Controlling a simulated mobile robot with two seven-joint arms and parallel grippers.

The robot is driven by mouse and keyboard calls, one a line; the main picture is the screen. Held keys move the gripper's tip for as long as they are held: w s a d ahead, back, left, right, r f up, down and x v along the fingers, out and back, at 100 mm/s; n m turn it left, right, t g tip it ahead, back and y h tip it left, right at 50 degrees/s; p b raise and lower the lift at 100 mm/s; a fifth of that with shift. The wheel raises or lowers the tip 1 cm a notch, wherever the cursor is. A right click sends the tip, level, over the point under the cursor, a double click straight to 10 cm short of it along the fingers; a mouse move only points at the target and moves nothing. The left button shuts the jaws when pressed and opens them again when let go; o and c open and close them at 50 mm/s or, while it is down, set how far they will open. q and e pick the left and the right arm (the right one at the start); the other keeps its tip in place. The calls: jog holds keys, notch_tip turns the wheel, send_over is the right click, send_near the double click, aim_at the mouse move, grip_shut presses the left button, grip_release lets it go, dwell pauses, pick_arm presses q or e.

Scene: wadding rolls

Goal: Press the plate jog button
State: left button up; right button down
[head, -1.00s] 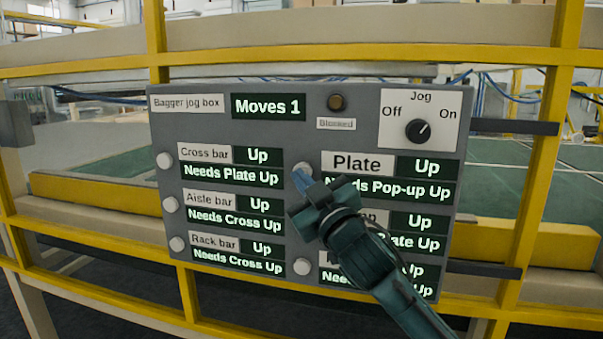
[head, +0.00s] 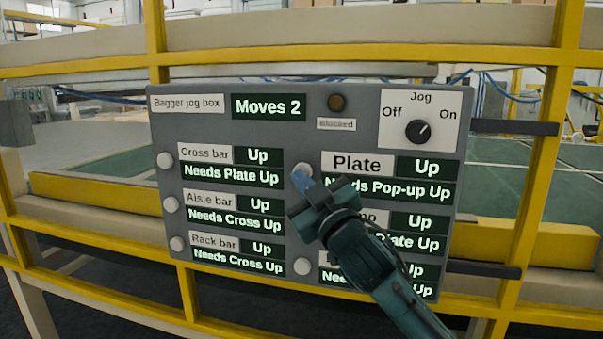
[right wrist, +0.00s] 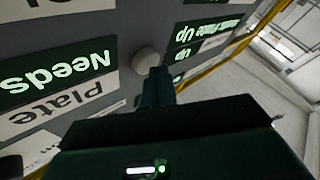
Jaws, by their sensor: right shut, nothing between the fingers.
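The grey Bagger jog box (head: 318,120) faces me. The plate jog button (head: 303,168) is a round white knob left of the "Plate" label (head: 357,164). Its displays read "Up" and "Needs Pop-up Up". My right gripper (head: 302,179) is shut and empty, with its fingertips over the button's lower edge. In the right wrist view the white button (right wrist: 146,61) sits just beyond the fingertips (right wrist: 158,74); I cannot tell whether they touch. The counter (head: 268,107) reads "Moves 2". My left gripper is not in view.
Other white buttons include cross bar (head: 165,160), aisle bar (head: 170,204) and rack bar (head: 177,244). My right arm hides part of the right column. The Jog knob (head: 418,131) points toward On. The Blocked lamp (head: 338,102) looks dark amber. Yellow rails (head: 400,57) frame the box.

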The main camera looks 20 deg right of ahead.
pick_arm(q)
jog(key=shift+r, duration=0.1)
pick_arm(e)
jog(key=shift+s+a, duration=0.3)
jog(key=shift+s, duration=0.1)
jog(key=shift+s, duration=0.1)
pick_arm(q)
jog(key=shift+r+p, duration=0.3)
jog(key=shift+p, duration=0.05)
pick_arm(e)
jog(key=s+a, duration=0.1)
jog(key=s, duration=0.1)
jog(key=s+a, duration=0.1)
jog(key=s, duration=0.1)
jog(key=shift+a, duration=0.4)
